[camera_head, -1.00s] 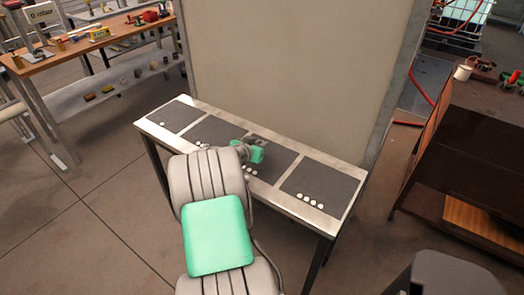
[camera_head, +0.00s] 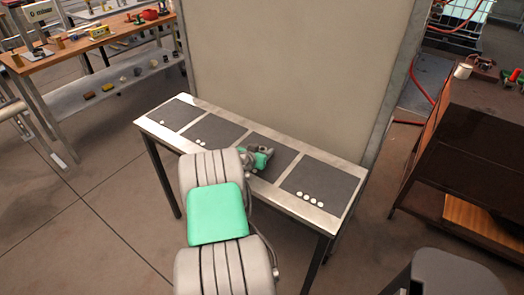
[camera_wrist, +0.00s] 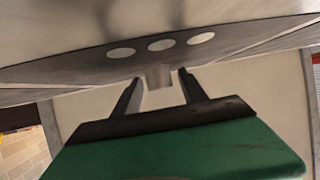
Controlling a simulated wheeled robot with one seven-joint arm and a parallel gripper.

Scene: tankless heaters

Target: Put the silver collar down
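The silver collar (camera_wrist: 158,75) shows in the wrist view as a short metallic cylinder at the mat with three white dots. My gripper (camera_wrist: 161,78) has its two dark fingers apart, one on each side of the collar, with a narrow gap visible on both sides. In the head view my gripper (camera_head: 258,157) is low over the third dark mat (camera_head: 277,158) of the table. The collar cannot be made out clearly there beside the gripper's green body.
The narrow table (camera_head: 291,203) carries several dark mats marked with white dots; the other mats look empty. A tall beige panel (camera_head: 290,70) stands right behind it. A brown cabinet (camera_head: 455,150) is at the right, a wooden workbench (camera_head: 85,45) at the far left.

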